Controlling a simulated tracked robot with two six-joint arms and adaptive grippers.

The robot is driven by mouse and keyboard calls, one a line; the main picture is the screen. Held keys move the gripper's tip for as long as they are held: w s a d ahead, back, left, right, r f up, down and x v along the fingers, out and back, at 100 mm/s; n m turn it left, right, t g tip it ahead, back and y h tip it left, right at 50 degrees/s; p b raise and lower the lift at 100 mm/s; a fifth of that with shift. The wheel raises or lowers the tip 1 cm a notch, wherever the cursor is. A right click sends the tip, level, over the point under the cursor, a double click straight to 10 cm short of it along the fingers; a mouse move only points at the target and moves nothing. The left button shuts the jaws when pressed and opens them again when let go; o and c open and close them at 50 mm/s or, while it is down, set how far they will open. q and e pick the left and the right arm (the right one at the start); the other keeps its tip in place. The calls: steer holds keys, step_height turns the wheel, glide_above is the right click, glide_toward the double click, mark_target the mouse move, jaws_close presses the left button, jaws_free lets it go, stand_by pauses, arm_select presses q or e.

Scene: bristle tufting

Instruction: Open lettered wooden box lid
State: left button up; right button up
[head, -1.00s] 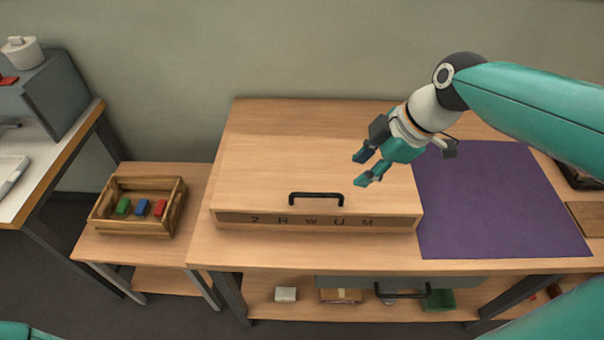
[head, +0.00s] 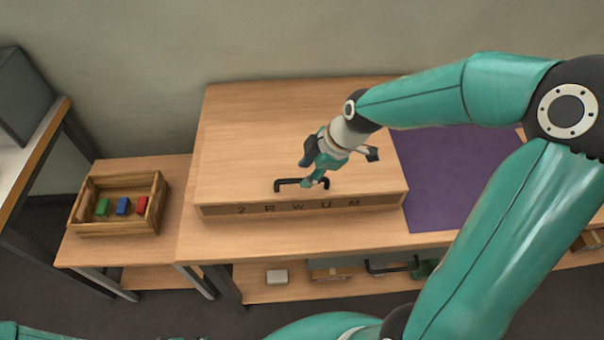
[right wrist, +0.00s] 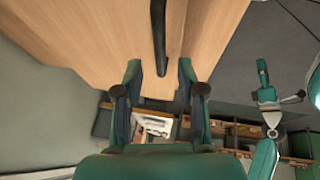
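The wooden box (head: 290,130) sits shut on the bench, its lid flat. Its front strip (head: 300,204) bears the characters 2 R W U M. A black bar handle (head: 290,182) stands at the lid's front edge. My right gripper (head: 314,180) is at the handle's right end, fingers pointing down. In the right wrist view the two fingers (right wrist: 158,68) are apart, with the handle (right wrist: 158,35) showing between them; I cannot tell whether they touch it. My left gripper (right wrist: 280,80) shows at the right of that view, fingers spread and empty, away from the box.
A purple mat (head: 432,165) lies right of the box. A small wooden crate (head: 122,225) with red, blue and green blocks stands on a lower table at left. A shelf (head: 255,288) under the bench holds small items. A bare bench strip (head: 300,238) lies before the box.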

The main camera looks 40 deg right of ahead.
mark_target(299, 180)
steer(key=shift+x, duration=1.6)
jaws_close()
